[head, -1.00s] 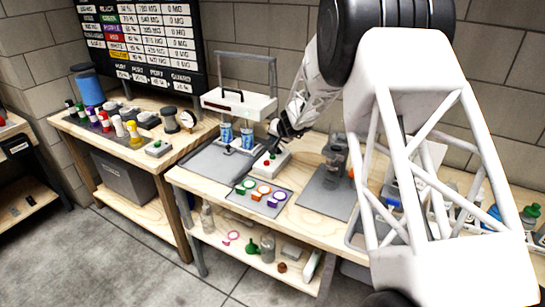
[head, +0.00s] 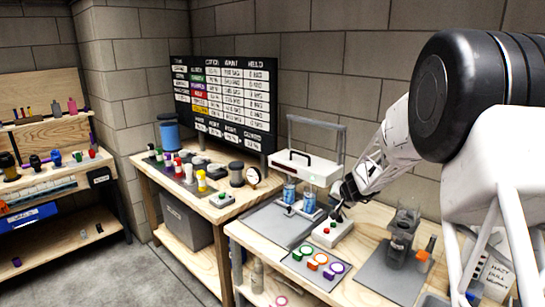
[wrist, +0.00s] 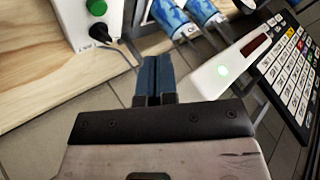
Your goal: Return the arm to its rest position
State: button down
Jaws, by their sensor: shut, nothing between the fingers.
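My gripper (head: 340,205) is at the lower end of my white arm, just above the right workbench, close to a white button box (head: 332,232) with a green and a red button. In the wrist view my gripper (wrist: 157,62) has its two dark blue fingers together with nothing between them. The button box (wrist: 93,25) shows at the upper left of the wrist view, apart from the fingertips.
A tray of coloured rings (head: 316,263) is in front. A left bench holds coloured bottles (head: 201,181) before a black board (head: 222,95).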

jog(key=s+a+r+n+g, duration=0.1)
jog(key=s+a+r, duration=0.3)
jog(key=s, duration=0.5)
jog(key=s+a+r+n+g, duration=0.1)
jog(key=s+a+r, duration=0.1)
jog(key=s+r, duration=0.5)
jog(key=s+a+r+n+g, duration=0.1)
jog(key=s+a+r, duration=0.25)
jog(key=s, duration=0.65)
jog(key=s+d+n+g+h, duration=0.1)
jog(key=s+g+h, duration=0.1)
jog(key=s, duration=2.9)
jog(key=shift+r+g+h, duration=0.2)
jog(key=shift+g+h, duration=0.1)
jog(key=shift+h, duration=0.6)
